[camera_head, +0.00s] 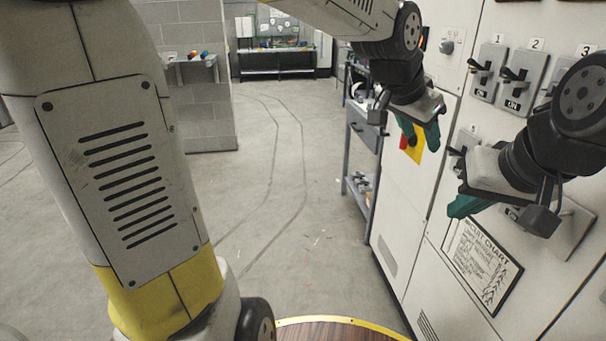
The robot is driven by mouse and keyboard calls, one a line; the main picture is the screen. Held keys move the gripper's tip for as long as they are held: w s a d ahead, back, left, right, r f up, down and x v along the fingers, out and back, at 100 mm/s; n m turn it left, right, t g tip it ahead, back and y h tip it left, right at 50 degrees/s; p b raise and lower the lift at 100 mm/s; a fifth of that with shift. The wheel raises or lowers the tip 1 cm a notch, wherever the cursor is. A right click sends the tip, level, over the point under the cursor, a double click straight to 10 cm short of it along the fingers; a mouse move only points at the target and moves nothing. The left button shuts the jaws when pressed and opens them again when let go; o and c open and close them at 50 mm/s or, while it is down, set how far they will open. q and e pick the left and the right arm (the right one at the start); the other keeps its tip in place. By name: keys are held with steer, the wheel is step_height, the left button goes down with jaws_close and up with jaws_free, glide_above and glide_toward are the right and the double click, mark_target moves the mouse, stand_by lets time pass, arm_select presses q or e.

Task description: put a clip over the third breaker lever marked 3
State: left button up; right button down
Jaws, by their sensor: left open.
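The breaker levers sit on the grey panel at the right. Lever 1 (482,67) and lever 2 (513,75) show black handles and ON marks. The third breaker's plate (563,68), under the label 3 (586,50), is partly covered by my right arm. My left gripper (418,133) points down, open, with green fingers apart, left of the breakers and in front of a yellow and red panel fitting (413,148). My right gripper (470,206) is below the upper breakers. One green finger shows clearly; its opening is hidden. I cannot make out a clip.
A framed chart (482,266) hangs low on the panel. More breakers in a lower row are partly hidden by my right arm. A grey cart (361,140) stands beyond the panel. A block wall with a ledge (190,59) is at left. The middle floor (270,170) is clear.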

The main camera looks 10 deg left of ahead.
arm_select(q)
steer(key=s+a+f+n+y, duration=0.1)
steer(key=s+a+n, duration=0.3)
steer(key=s+a, duration=0.4)
steer(key=s+a+f+n+y, duration=0.1)
steer(key=s+a+f+n, duration=0.3)
steer(key=s+a, duration=0.4)
steer(key=a, duration=0.7)
steer(key=shift+n+y, duration=0.3)
steer(key=shift+n, duration=0.1)
